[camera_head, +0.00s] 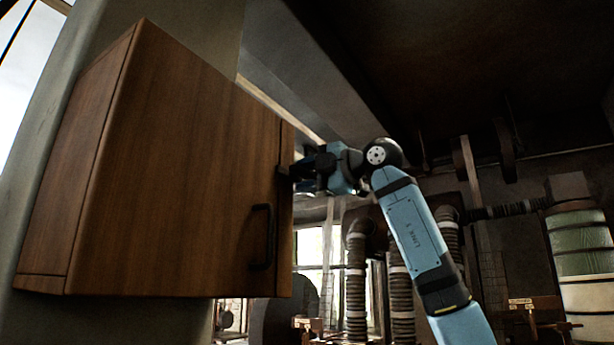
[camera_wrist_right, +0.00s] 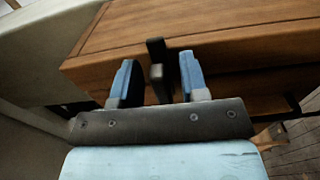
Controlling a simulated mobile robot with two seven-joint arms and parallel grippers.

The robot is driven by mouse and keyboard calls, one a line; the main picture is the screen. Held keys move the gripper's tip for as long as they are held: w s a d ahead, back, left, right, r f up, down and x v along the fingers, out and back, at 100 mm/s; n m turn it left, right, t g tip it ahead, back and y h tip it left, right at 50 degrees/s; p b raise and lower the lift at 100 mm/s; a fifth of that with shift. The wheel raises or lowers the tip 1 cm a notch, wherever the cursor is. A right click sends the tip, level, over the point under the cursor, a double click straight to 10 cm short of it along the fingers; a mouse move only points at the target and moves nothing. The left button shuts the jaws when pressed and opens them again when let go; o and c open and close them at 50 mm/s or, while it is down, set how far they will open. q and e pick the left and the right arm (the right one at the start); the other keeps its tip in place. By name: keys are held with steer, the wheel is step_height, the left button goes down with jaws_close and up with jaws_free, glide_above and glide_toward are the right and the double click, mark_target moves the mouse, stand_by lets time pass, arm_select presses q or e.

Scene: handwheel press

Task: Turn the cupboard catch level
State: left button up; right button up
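The wooden cupboard (camera_head: 170,160) hangs at the left in the head view. Its dark catch (camera_head: 281,172) is on the right edge of the door, above the handle, mostly hidden by my right gripper. In the right wrist view the catch (camera_wrist_right: 156,58) is a small black bar with a block. My right gripper (camera_head: 298,172) is at the cupboard's right edge. In the right wrist view its two blue fingers (camera_wrist_right: 158,82) are apart, one on each side of the catch, with a visible gap on both sides. My left gripper is not in view.
A black door handle (camera_head: 262,237) stands out from the door below the catch. A pale wall (camera_head: 205,60) is behind the cupboard. Ribbed pipes (camera_head: 356,285) and a banded tank (camera_head: 585,262) stand farther back on the right.

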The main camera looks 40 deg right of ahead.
steer(key=b+v, duration=0.2)
steer(key=v, duration=1.2)
steer(key=shift+w, duration=0.1)
